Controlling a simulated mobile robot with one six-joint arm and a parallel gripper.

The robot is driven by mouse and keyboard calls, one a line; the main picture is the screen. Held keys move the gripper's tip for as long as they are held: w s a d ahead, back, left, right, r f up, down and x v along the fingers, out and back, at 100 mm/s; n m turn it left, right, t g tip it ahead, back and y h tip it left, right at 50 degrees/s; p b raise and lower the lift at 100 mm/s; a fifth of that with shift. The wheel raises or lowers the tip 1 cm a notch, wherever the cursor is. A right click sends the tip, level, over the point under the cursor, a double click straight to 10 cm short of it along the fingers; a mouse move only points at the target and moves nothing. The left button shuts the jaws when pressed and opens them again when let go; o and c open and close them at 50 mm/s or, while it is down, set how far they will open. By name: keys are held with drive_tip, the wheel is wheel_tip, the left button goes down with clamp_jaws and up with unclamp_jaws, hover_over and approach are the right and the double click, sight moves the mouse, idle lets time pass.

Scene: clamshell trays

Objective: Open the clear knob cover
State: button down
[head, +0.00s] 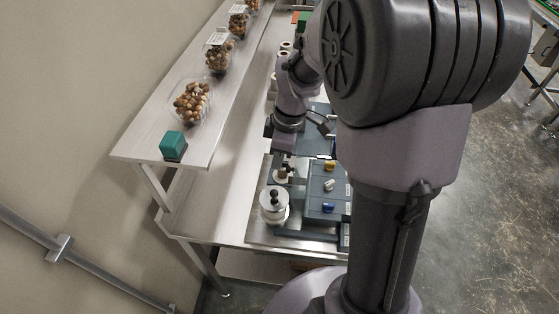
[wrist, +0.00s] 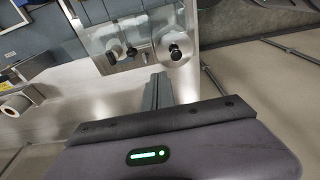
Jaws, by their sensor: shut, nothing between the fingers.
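I cannot clearly make out a clear knob cover in either view. In the head view a grey control box (head: 315,194) carries a yellow knob (head: 330,165), a white knob (head: 329,184) and a blue knob (head: 328,207). Part of this box is hidden behind my arm. In the wrist view my gripper (wrist: 158,88) is shut and empty, its fingers together.
A raised shelf (head: 140,148) at left holds a green block (head: 172,145) and several clear trays of brown round items, the nearest tray (head: 194,103) behind the block. Bare bench lies between shelf and machine.

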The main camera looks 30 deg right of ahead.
sight(298, 176)
drive_tip(key=f, duration=0.2)
drive_tip(key=f+b, duration=0.1)
drive_tip(key=f, duration=0.1)
drive_tip(key=a+f, duration=0.1)
drive_tip(key=f, duration=0.1)
drive_tip(key=shift+w+f, duration=0.15)
drive_tip(key=shift+w, duration=0.15)
drive_tip(key=shift+s+d+f, duration=0.15)
drive_tip(key=shift+d+f, duration=0.1)
drive_tip(key=shift+d, duration=0.1)
drive_tip(key=s+d, duration=0.1)
drive_tip(key=d, duration=0.1)
drive_tip(key=shift+s+d+r, duration=0.3)
drive_tip(key=shift+s+r, duration=0.1)
